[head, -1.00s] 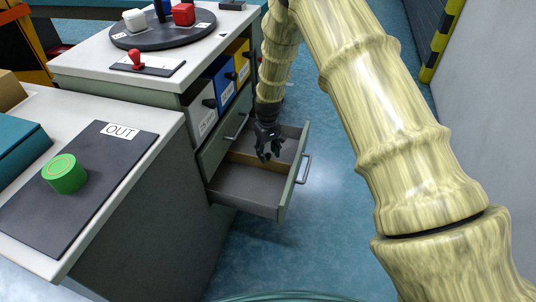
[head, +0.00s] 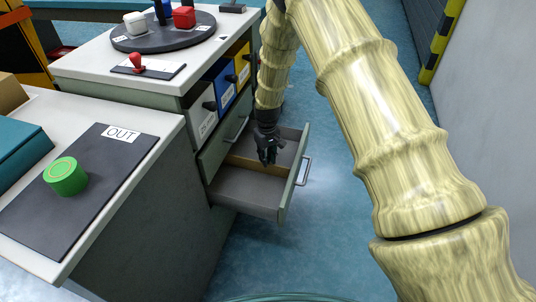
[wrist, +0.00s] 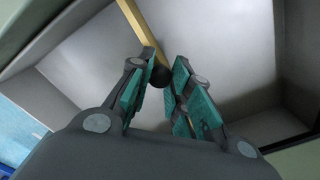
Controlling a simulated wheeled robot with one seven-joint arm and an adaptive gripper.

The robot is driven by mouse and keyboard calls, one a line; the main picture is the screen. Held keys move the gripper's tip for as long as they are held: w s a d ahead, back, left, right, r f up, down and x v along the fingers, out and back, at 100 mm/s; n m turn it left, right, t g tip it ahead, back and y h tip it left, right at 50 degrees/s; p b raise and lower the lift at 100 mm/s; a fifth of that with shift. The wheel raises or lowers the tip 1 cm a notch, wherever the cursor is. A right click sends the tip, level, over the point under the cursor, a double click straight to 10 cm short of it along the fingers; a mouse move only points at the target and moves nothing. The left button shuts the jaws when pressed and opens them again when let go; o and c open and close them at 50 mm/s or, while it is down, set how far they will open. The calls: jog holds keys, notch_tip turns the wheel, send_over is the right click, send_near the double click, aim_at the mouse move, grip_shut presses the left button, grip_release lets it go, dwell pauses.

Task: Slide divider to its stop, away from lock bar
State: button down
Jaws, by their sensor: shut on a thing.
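The divider (head: 244,162) is a tan wooden strip standing across the inside of an open drawer (head: 250,188). In the wrist view the divider (wrist: 139,22) runs down from the top edge to a round dark knob (wrist: 160,76). My gripper (head: 267,160) reaches down into the drawer from above. In the wrist view my gripper (wrist: 161,70) has its teal-padded fingers on either side of the knob, shut on it. I cannot make out the lock bar in either view.
The drawer's front with its handle (head: 304,171) faces right, over open floor (head: 335,225). Coloured bins, including a blue one (head: 225,87), stand above the drawer. A counter with a green round block (head: 65,177) on a dark OUT mat (head: 92,200) is at left.

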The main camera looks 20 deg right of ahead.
jog(key=shift+s+a+p, duration=0.9)
jog(key=shift+s+a, duration=0.25)
jog(key=shift+s, duration=0.55)
jog(key=shift+s+a+p, duration=0.85)
jog(key=shift+s+a, duration=0.3)
jog(key=shift+s, duration=0.6)
jog(key=shift+s+a+p, duration=0.9)
jog(key=shift+s+a, duration=0.25)
jog(key=shift+s, duration=0.55)
jog(key=c, duration=1.3)
grip_release()
jog(key=shift+s+a, duration=0.1)
jog(key=shift+o, duration=0.2)
notch_tip(320, 180, up, 12)
